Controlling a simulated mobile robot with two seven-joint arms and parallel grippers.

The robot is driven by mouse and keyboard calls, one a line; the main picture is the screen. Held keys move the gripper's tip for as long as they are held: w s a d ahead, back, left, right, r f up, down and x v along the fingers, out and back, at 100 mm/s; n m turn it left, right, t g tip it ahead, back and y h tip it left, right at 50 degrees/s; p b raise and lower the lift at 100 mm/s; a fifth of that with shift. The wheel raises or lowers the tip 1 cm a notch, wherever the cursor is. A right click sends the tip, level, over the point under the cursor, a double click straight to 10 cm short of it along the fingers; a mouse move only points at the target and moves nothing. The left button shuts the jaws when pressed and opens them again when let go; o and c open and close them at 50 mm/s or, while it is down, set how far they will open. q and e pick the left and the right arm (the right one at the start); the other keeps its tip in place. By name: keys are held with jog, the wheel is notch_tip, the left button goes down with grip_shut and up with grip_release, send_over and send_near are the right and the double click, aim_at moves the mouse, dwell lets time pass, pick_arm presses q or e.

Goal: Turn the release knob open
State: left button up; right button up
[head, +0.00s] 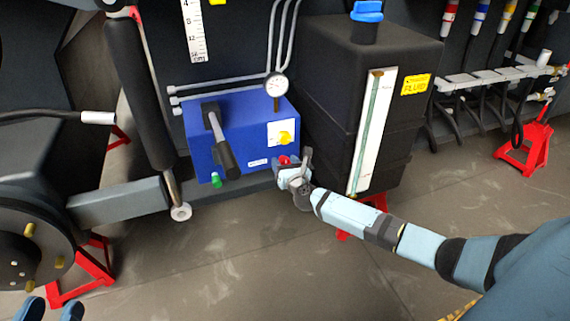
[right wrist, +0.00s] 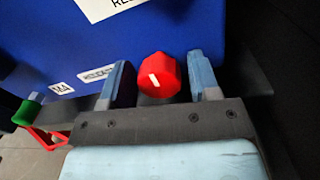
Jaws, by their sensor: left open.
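The red release knob (right wrist: 162,78) has a white mark on its face, tilted slightly from vertical in the right wrist view. In the head view the red knob (head: 285,160) shows small at the lower right of the blue box. My right gripper (head: 292,174) is at the knob. In the right wrist view its two fingers stand on either side of the knob, very close to it; I cannot tell whether they press on it. My left gripper (head: 52,309) is open and empty at the lower left corner of the head view, far from the knob.
A black tank (head: 333,75) stands right beside my right arm. Red stands (head: 527,146) are on the floor.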

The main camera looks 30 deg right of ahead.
jog(key=c, duration=0.7)
